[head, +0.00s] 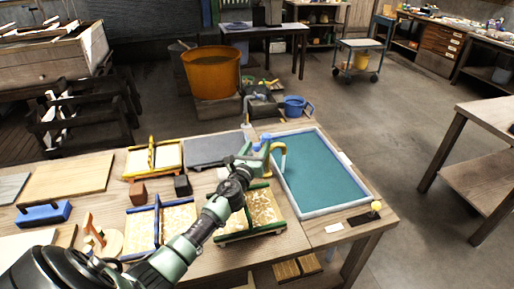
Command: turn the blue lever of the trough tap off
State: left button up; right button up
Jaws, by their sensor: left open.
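The trough (333,205), a pale-rimmed rectangular basin of teal water, sits at the right end of the wooden bench. The tap (281,157), with a cream curved spout, stands at its left edge near the far corner. The blue lever (266,139) shows at the top of the tap. My left gripper (254,153) reaches up from the lower left and is open, just left of the tap and close to the lever. Its fingers partly overlap the tap, so I cannot tell whether they touch the lever. My right gripper is out of view.
Framed moulds (265,209) lie on the bench under my left arm. A dark slab (213,150) and a yellow-handled mould (153,158) lie behind. A yellow knob (376,206) stands near the right front corner. An orange tub (211,75) and blue bucket (294,105) stand beyond the bench.

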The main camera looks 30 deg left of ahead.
pick_arm(q)
jog(key=shift+r, duration=0.15)
jog(key=shift+c, duration=0.7)
grip_shut()
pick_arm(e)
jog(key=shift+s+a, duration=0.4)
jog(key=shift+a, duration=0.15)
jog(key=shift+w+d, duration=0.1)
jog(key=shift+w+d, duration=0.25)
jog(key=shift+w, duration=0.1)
